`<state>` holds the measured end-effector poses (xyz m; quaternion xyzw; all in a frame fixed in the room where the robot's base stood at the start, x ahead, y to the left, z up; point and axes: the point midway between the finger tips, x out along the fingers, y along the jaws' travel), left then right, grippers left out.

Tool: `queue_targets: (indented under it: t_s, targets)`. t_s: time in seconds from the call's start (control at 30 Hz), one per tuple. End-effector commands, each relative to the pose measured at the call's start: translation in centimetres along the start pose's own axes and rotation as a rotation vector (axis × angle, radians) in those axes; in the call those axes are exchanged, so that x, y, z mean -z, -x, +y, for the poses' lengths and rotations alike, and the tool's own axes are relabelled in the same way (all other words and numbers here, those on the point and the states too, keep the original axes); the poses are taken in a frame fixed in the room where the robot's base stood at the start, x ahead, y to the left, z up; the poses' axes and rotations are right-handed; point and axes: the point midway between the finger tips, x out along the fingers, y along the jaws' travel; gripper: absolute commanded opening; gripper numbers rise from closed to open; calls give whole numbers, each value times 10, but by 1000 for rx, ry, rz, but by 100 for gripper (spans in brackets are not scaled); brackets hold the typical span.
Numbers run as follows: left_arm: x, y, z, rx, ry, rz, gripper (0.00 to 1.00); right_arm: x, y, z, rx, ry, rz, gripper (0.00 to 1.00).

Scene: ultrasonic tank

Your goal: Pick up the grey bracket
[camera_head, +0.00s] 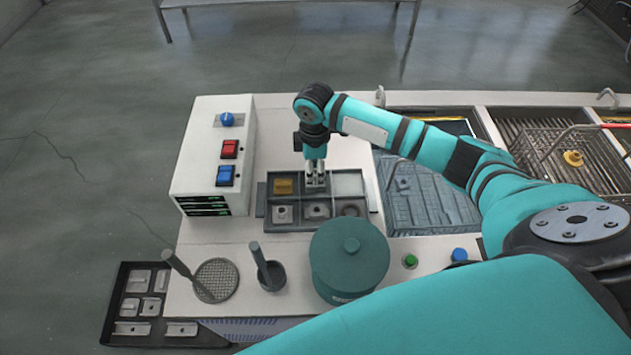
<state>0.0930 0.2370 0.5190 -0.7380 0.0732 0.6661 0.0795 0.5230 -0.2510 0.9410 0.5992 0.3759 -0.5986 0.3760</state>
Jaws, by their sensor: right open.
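My right gripper (316,182) points down over the middle back compartment of a grey divided tray (264,216). It is open, with its fingertips at or just inside that compartment. The fingers cover most of what lies there, so I cannot tell what is between them. Grey metal bracket-like pieces lie in the front compartments: one at left (283,214) and one in the middle (317,210). A darker round piece (350,211) is in the front right compartment. Which piece is the grey bracket is unclear. My left gripper is not in view.
A yellow block (283,186) sits in the back left compartment. A white control box (212,150) stands left of the tray, and a green lidded pot (349,262) in front. A dark bin (118,325) holds several metal pieces. Tanks (428,200) lie to the right.

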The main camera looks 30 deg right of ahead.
Motion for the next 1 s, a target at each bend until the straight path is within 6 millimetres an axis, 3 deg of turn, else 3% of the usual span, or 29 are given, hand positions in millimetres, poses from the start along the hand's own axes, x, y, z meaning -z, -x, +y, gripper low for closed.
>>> queue_targets:
  t_s: [0.13,0.3,0.57,0.87,1.0]
  targets:
    - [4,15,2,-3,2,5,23,-3,-20,0,4,-1,-3,45]
    - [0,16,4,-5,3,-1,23,-2,-41,0,2,0,-1,45]
    - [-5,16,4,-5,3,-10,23,-2,-44,0,0,1,-1,45]
    - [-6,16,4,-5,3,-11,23,-2,-43,0,0,0,-1,6]
    - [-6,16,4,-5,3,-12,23,-2,-43,1,0,0,-1,5]
